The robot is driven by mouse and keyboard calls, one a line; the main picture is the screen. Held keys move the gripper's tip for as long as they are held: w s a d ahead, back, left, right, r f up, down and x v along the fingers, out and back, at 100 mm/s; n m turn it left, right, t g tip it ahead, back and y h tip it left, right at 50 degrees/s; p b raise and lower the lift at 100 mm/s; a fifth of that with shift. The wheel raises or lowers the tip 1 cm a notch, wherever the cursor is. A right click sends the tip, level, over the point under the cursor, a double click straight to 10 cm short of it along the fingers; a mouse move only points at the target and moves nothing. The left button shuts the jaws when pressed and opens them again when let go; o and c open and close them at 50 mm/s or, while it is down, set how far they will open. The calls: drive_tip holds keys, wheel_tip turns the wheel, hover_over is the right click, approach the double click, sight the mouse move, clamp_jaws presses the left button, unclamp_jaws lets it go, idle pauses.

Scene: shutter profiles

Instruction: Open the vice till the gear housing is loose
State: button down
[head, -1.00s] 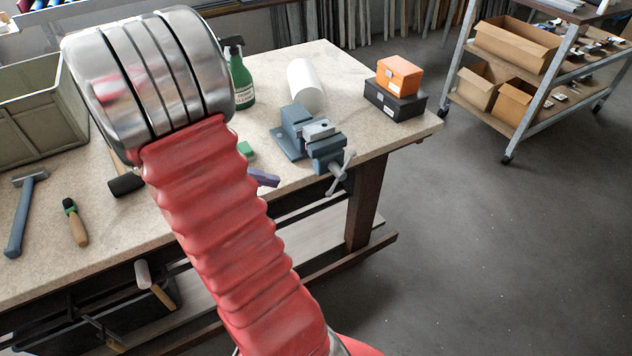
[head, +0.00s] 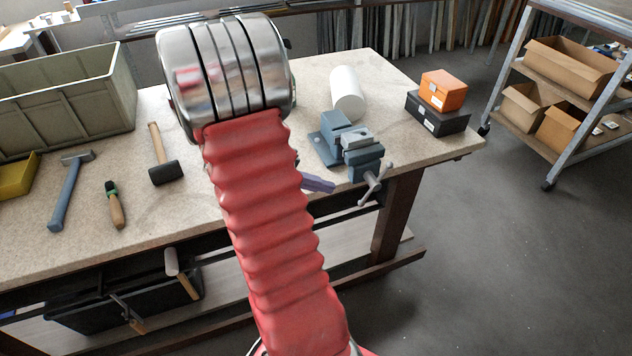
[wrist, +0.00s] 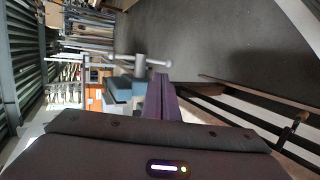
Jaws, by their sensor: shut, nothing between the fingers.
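The blue-grey vice (head: 333,146) stands near the front right edge of the bench. A light grey block, apparently the gear housing (head: 355,138), sits between its jaws. The vice's metal handle bar (head: 373,186) hangs over the bench edge, tilted. My purple gripper (head: 326,186) shows just left of the vice's front, shut and empty, apart from the handle in the picture. In the wrist view my gripper (wrist: 160,88) points toward the vice (wrist: 118,90), partly covering it, with the handle (wrist: 140,63) just beyond the tips. The gear housing cannot be made out there.
A white cylinder (head: 347,92) stands behind the vice. An orange box (head: 443,90) on a black box (head: 437,115) is to its right. A mallet (head: 163,165), a hammer (head: 66,190) and a crate (head: 70,105) lie left. The floor in front right is clear.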

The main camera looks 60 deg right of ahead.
drive_tip(key=x, duration=0.9)
drive_tip(key=shift+s+d, duration=0.15)
drive_tip(key=shift+s, duration=0.15)
drive_tip(key=shift+f, duration=0.15)
drive_tip(key=shift+s+d+f, duration=0.2)
drive_tip(key=shift+d+f, duration=0.05)
drive_tip(key=shift+f, duration=0.45)
drive_tip(key=w+a+r, duration=0.3)
drive_tip(key=w+a, duration=0.5)
drive_tip(key=w, duration=0.3)
drive_tip(key=shift+a, duration=0.1)
idle(0.4)
